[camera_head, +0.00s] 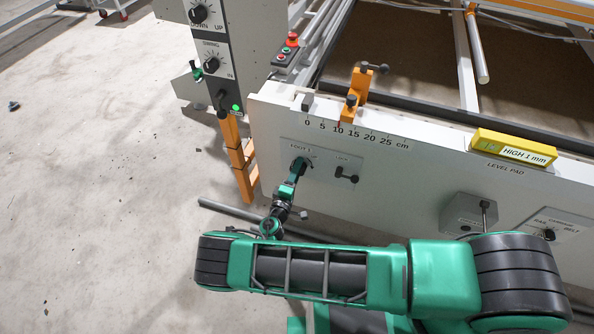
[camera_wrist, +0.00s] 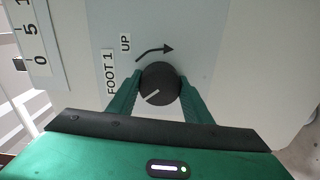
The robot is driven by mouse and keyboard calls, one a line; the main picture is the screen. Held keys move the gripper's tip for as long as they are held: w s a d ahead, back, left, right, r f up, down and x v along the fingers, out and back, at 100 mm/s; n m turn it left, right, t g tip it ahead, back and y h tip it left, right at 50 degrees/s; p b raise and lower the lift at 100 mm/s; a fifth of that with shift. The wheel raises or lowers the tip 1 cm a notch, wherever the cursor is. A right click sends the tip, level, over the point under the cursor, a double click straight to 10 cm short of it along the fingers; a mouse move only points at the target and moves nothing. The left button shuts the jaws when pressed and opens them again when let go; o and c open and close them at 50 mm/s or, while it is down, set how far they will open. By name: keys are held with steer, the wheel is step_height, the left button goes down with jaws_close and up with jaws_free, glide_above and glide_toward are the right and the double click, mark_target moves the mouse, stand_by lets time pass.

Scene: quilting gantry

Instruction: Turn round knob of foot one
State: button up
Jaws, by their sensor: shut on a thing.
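The round knob of foot one (camera_wrist: 160,84) is black with a white pointer line, on a light plate lettered "FOOT 1" and "UP" with a curved arrow. In the wrist view the pointer slants toward the lower left of the picture. My gripper (camera_wrist: 160,92) is shut on the knob, with one green finger on each side of it. In the head view my gripper (camera_head: 299,167) reaches the FOOT 1 plate (camera_head: 322,150) on the white panel and largely hides the knob.
A lock handle (camera_head: 346,175) sits right of the knob. An orange clamp (camera_head: 352,106) stands on the panel's top edge by a centimetre scale. A yellow level marked "HIGH 1 mm" (camera_head: 513,149) lies on the level pad. Orange posts (camera_head: 238,160) stand left of the panel.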

steer(key=n, duration=0.4)
steer(key=shift+a+f, duration=0.15)
steer(key=shift+n, duration=1.8)
steer(key=shift+s+f, duration=0.1)
steer(key=o, duration=1)
steer(key=shift+c, duration=0.2)
steer(key=shift+o, duration=0.5)
steer(key=v, duration=1)
steer(key=shift+s, duration=0.3)
